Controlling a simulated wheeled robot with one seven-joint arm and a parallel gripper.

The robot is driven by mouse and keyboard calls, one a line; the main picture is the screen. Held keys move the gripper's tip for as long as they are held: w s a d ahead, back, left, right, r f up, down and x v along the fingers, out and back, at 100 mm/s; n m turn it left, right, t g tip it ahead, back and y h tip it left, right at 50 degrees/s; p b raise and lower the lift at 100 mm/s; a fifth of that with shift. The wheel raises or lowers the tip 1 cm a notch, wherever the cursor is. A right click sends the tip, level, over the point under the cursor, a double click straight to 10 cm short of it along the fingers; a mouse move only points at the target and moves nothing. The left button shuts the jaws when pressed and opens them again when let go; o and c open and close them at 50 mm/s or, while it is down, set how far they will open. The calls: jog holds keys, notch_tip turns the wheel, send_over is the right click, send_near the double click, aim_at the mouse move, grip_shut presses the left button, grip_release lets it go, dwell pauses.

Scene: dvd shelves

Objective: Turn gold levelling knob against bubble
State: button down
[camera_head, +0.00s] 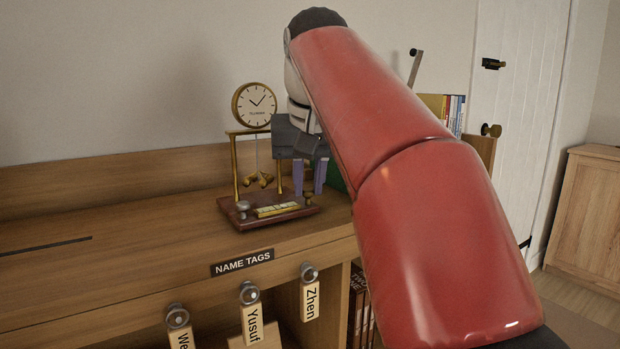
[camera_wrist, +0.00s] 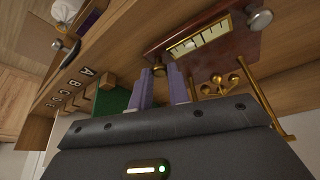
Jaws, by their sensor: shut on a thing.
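The clock (camera_head: 257,105) stands on gold posts over a dark red-brown base (camera_head: 262,222) on the wooden shelf top. A brass-framed bubble level (camera_head: 277,210) lies along the base's front; it also shows in the wrist view (camera_wrist: 198,40). I cannot clearly tell where its bubble sits. The gold levelling knob (camera_wrist: 159,70) is at the base's right front corner in the head view (camera_head: 308,198). My gripper (camera_head: 308,191) points down over that corner, its purple fingers shut on the gold knob. A silver knob (camera_head: 243,206) is at the left corner.
Gold pendulum balls (camera_head: 258,180) hang behind the level, close to my gripper. Name tags hang from pegs below the shelf edge, including one reading Yusuf (camera_head: 251,324). A green item (camera_head: 335,176) stands behind my gripper. The shelf top to the left is clear.

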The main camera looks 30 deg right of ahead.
jog(key=m+h, duration=0.1)
jog(key=m, duration=0.1)
jog(key=m+g, duration=0.1)
jog(key=m, duration=0.2)
jog(key=shift+w+a+m+h+p, duration=0.2)
jog(key=shift+m+h+p, duration=0.1)
jog(key=shift+h+p, duration=0.1)
jog(key=m+g, duration=0.1)
jog(key=m, duration=0.1)
jog(key=m+g, duration=0.1)
jog(key=m, duration=0.2)
jog(key=shift+w+a+h, duration=0.1)
jog(key=shift+h, duration=0.3)
jog(key=c, duration=1.3)
grip_release()
jog(key=shift+c, duration=0.2)
